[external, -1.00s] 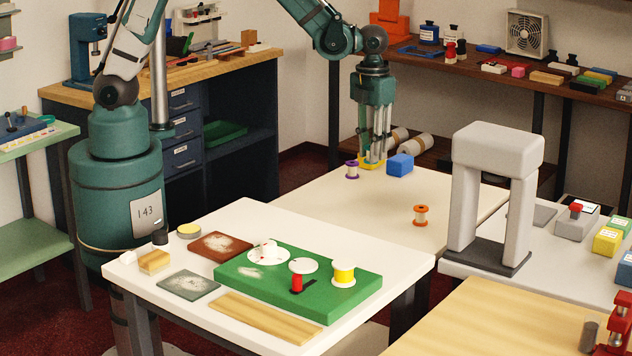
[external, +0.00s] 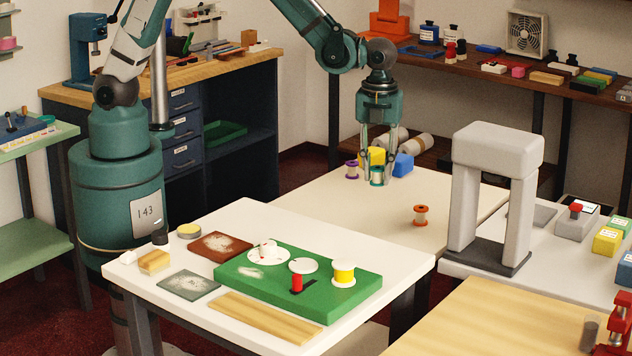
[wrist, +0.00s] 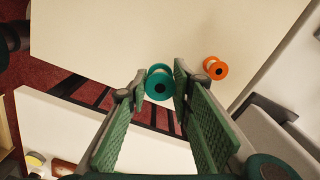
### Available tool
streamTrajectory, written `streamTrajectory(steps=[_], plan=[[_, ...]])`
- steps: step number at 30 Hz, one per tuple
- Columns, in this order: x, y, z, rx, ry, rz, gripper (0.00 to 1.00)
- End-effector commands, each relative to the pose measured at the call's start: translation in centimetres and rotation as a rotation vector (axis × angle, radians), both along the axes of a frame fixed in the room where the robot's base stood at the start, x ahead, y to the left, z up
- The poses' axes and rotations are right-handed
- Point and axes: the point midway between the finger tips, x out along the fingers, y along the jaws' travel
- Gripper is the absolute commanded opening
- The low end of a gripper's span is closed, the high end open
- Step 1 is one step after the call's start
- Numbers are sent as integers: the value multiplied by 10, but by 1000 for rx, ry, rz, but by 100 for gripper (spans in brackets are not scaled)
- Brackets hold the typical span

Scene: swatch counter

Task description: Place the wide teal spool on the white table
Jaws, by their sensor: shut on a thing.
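The teal spool (external: 376,176) is between the fingertips of my gripper (external: 377,180), which is shut on it. In the wrist view the teal spool (wrist: 159,83) shows its round teal flange with a dark centre hole, and the fingers of my gripper (wrist: 160,88) lie on either side of it. It is over the far white table (external: 400,215); I cannot tell whether it touches the top. A purple spool (external: 351,169) stands to its left and an orange spool (external: 420,215) to its right.
A grey arch (external: 497,150) stands to the right. The far table's front middle is clear.

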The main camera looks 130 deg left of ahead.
Motion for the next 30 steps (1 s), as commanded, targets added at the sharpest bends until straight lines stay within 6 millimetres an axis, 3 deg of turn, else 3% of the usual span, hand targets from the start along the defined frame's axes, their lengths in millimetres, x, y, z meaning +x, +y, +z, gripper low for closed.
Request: streamTrajectory(steps=[15, 30], plan=[[56, -100, -6, 0, 0, 430, 13], [95, -204, -12, 0, 0, 850, 13]])
